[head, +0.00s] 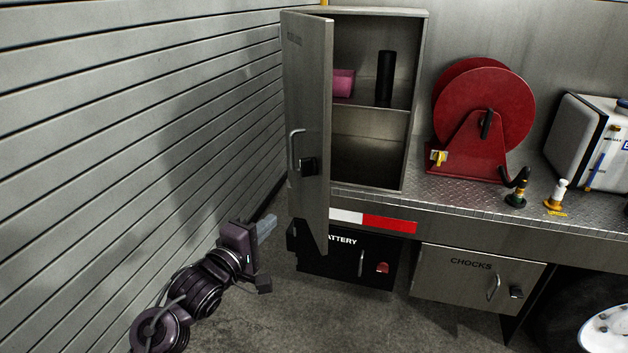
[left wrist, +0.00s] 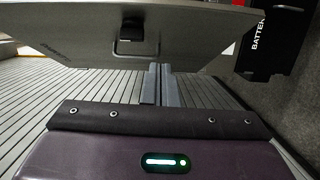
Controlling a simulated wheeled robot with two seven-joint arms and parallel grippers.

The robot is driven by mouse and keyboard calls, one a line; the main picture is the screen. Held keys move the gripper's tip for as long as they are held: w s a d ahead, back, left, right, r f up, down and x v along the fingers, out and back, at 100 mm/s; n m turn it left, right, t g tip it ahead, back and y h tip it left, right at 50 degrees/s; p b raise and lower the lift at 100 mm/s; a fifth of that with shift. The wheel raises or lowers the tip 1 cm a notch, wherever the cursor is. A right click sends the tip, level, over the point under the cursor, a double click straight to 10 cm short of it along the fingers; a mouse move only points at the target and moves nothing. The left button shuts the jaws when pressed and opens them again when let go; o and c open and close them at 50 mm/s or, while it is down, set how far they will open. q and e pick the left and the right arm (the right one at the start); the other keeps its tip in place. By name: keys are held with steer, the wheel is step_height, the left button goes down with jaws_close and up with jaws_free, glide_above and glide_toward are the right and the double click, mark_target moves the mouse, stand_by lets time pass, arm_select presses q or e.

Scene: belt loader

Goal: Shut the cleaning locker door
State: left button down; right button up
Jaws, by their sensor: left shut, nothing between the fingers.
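The grey metal cleaning locker (head: 418,100) stands on the deck at the back. Its door (head: 308,95) stands wide open, swung out toward me on the left side. The door has a pull handle (head: 295,150) and a black latch (head: 309,166). In the left wrist view the door (left wrist: 185,30) fills the top, with its black latch (left wrist: 131,28). My left gripper (head: 267,226) is shut and empty, left of the door's lower part and apart from the handle. Its fingers (left wrist: 160,84) show together in the left wrist view. My right gripper is not in view.
A slatted wall (head: 130,130) runs close along the left. A red reel (head: 485,105) stands to the right. The battery box (head: 345,265) and chocks box (head: 475,278) sit below.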

arm_select(q)
steer(key=r, duration=0.2)
steer(key=p, duration=0.3)
glide_toward(319, 183)
steer(key=w, duration=0.5)
steer(key=d, duration=0.1)
steer(key=d+p, duration=0.1)
steer(key=shift+w+d+f, duration=0.1)
steer(key=shift+d+f, duration=0.1)
steer(key=shift+d, duration=0.1)
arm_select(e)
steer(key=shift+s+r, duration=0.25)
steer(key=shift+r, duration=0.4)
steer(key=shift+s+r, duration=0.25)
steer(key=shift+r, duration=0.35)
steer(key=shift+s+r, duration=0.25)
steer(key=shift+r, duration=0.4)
arm_select(q)
steer(key=shift+d, duration=0.15)
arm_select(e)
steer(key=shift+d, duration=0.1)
